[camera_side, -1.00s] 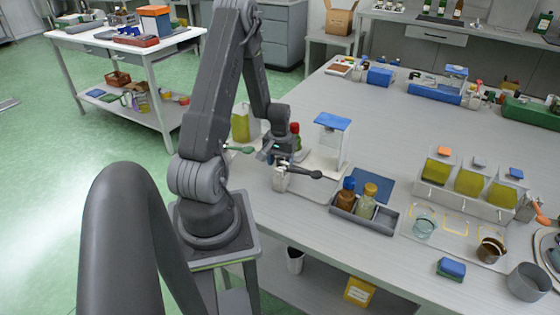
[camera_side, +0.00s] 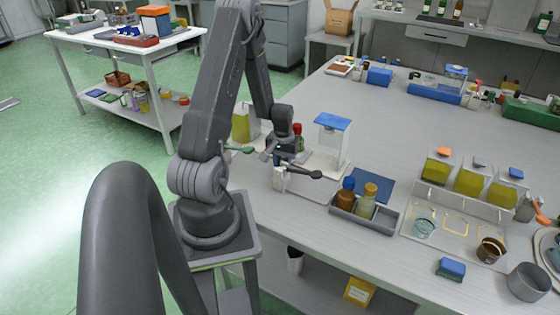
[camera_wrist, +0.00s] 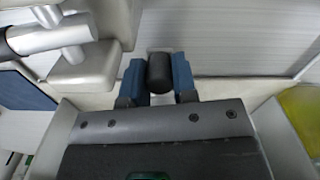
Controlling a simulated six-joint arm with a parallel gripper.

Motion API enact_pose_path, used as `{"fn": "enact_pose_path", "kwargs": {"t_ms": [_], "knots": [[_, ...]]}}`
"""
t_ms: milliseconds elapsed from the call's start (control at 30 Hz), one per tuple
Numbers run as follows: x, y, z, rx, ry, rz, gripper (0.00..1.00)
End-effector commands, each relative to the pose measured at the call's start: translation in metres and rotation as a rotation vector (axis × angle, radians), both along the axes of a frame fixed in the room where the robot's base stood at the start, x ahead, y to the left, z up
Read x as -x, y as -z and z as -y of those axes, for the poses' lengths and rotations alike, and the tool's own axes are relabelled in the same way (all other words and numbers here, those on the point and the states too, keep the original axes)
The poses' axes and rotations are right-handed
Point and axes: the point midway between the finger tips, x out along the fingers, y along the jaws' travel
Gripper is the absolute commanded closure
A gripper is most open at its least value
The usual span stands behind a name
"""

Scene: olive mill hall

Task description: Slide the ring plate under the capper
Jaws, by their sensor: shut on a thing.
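In the wrist view my gripper (camera_wrist: 160,88) has its two blue fingers shut on a dark rounded knob (camera_wrist: 160,70). The plate that the knob may belong to cannot be made out. In the side view my gripper (camera_side: 284,158) is low over the near-left part of the bench, and its fingertips are hard to see. A metal lever with a black grip (camera_side: 316,174), perhaps the capper's, stands just to its right. A silver bar and pale bracket (camera_wrist: 88,63) show at the wrist view's upper left. Where the ring plate sits relative to the capper is unclear.
A blue-topped stand (camera_side: 332,124) is right behind the gripper. An oil container (camera_side: 240,124) stands to its left. A grey tray (camera_side: 383,222) with two bottles and a blue mat (camera_side: 372,186) lie to the right.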

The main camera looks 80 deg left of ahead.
Motion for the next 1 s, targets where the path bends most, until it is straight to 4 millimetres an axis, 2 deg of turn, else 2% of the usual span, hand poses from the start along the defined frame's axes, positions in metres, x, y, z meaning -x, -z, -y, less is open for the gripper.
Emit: {"fn": "enact_pose_path", "kwargs": {"t_ms": [200,400,533,833,867,1000], "knots": [[-0.042,0.0,0.042,0.0,0.01,0.001,1.0],[-0.073,-0.001,0.072,-0.002,0.006,0.003,1.0],[-0.081,-0.001,0.08,-0.001,0.002,0.003,1.0],[-0.083,-0.001,0.082,0.0,-0.002,0.005,1.0],[-0.083,-0.001,0.082,0.0,-0.002,0.005,0.72],[-0.083,-0.001,0.082,-0.001,-0.001,0.004,0.59]]}}
